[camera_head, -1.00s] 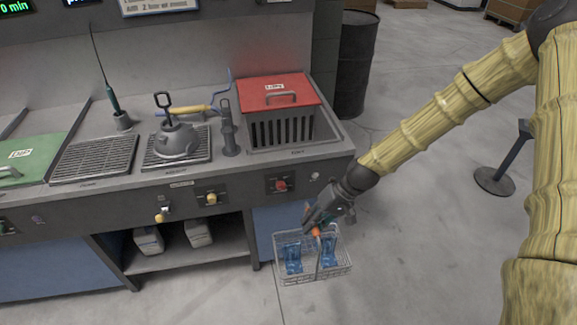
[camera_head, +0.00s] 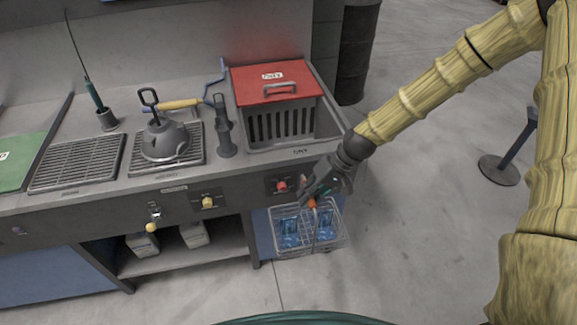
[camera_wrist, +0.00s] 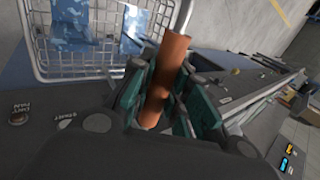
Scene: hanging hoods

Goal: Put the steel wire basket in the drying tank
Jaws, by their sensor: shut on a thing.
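The steel wire basket (camera_head: 290,243) hangs from my gripper (camera_head: 312,203) in front of the bench, below the front panel's right end. It holds blue pieces (camera_head: 325,229). In the wrist view my gripper (camera_wrist: 160,95) is shut on the basket's orange grip (camera_wrist: 168,75), with the wire mesh (camera_wrist: 95,65) beyond it. The tank (camera_head: 320,125) at the bench's right end has a red lid (camera_head: 275,75) with a handle, over a grey slotted wall; its label is too small to read surely, so I cannot tell if it is the drying tank.
Left of the tank stand a grey post (camera_head: 222,130), a kettle-like vessel (camera_head: 165,140) on a grate and a blue hook with a yellow handle (camera_head: 180,104). A black drum (camera_head: 357,55) stands behind right. A floor stand (camera_head: 498,170) is at the right. Floor between is clear.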

